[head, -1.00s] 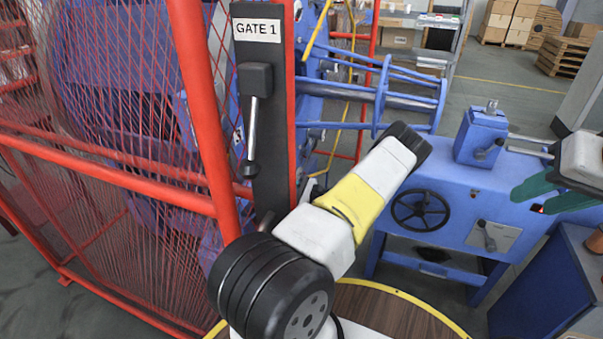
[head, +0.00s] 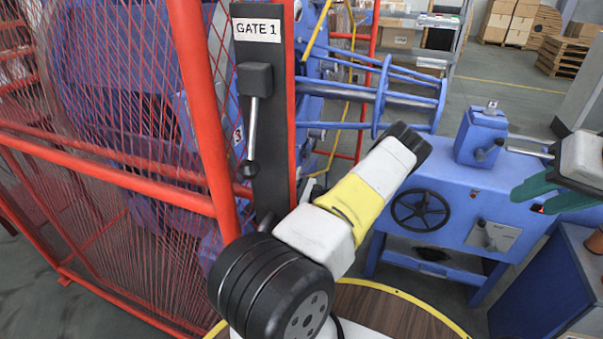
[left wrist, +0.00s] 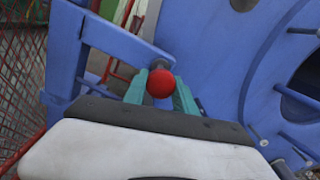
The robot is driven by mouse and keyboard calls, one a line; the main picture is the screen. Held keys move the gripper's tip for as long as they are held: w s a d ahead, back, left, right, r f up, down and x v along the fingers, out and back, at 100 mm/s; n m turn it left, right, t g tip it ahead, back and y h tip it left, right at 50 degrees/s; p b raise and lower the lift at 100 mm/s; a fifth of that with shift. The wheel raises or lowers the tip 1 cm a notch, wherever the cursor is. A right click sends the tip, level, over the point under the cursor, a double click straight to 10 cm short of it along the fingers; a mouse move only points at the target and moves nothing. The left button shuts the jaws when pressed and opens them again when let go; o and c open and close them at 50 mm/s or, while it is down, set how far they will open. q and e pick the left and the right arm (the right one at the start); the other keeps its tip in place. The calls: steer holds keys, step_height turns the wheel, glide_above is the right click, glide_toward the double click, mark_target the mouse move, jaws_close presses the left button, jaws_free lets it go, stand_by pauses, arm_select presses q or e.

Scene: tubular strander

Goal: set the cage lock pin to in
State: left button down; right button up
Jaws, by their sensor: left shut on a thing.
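The cage lock pin shows as a round red knob (left wrist: 160,84) in the left wrist view, beside a blue bracket arm (left wrist: 115,38). My left gripper (left wrist: 161,79) has its green fingers on either side of the knob and is shut on it. The pin's shaft is hidden behind the knob, so I cannot see how deep it sits. In the head view my left arm hides its own gripper and the pin. My right gripper (head: 548,197) is at the right edge, its green fingers apart and empty, in front of the blue machine bench.
A red mesh guard (head: 110,165) fills the left. The GATE 1 post (head: 272,185) with its black handle stands beside my left arm. A blue bench (head: 460,215) with a handwheel (head: 420,210) is at right. A large blue disc (left wrist: 225,60) lies close beyond the left gripper.

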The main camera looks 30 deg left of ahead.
stand_by(0.4)
arm_select(q)
steer(key=shift+s+a, duration=0.2)
steer(key=shift+a, duration=1.45)
steer(key=c, duration=1)
jaws_free()
steer(key=shift+a, duration=0.1)
steer(key=d, duration=0.7)
steer(key=shift+w+d, duration=0.4)
